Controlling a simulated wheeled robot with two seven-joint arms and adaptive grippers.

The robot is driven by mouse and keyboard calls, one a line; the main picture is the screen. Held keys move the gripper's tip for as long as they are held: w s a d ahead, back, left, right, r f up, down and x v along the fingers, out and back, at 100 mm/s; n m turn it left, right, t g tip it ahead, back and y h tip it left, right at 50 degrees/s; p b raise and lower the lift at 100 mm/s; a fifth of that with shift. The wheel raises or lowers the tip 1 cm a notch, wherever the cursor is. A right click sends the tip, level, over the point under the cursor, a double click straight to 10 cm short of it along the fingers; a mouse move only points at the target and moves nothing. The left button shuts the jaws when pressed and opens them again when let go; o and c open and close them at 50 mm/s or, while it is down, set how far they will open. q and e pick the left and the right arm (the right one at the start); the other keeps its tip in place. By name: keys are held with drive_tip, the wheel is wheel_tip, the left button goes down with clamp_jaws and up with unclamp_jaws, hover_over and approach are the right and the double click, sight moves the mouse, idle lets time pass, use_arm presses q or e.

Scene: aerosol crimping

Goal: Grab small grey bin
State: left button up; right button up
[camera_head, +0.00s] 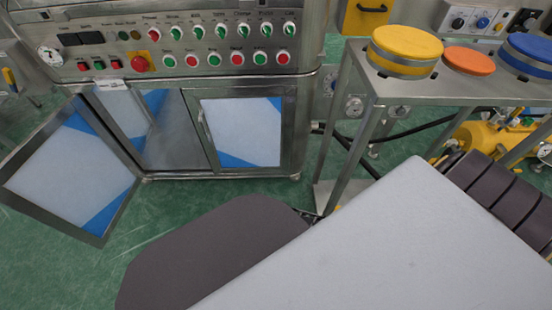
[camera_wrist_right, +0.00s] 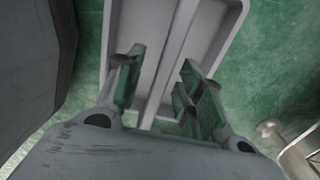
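A light grey bin (camera_wrist_right: 140,25) with a raised rim and a central divider shows in the right wrist view, against the green floor. My right gripper (camera_wrist_right: 160,68) points at it. Its two fingers are apart, one on each side of the divider in the picture; I cannot tell whether they touch it. The near part of the bin is hidden behind the gripper. My left gripper is not in view. In the head view, a large flat light grey surface (camera_head: 410,250) fills the lower right; I cannot tell whether it is the bin.
A steel machine (camera_head: 190,40) with button rows stands at the back left, its cabinet door (camera_head: 70,180) open. A steel stand (camera_head: 460,90) at right holds a yellow round piece (camera_head: 405,45), an orange one (camera_head: 468,61) and a blue one (camera_head: 530,52).

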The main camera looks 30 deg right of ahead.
drive_tip(key=shift+f, duration=0.25)
idle(0.3)
clamp_jaws()
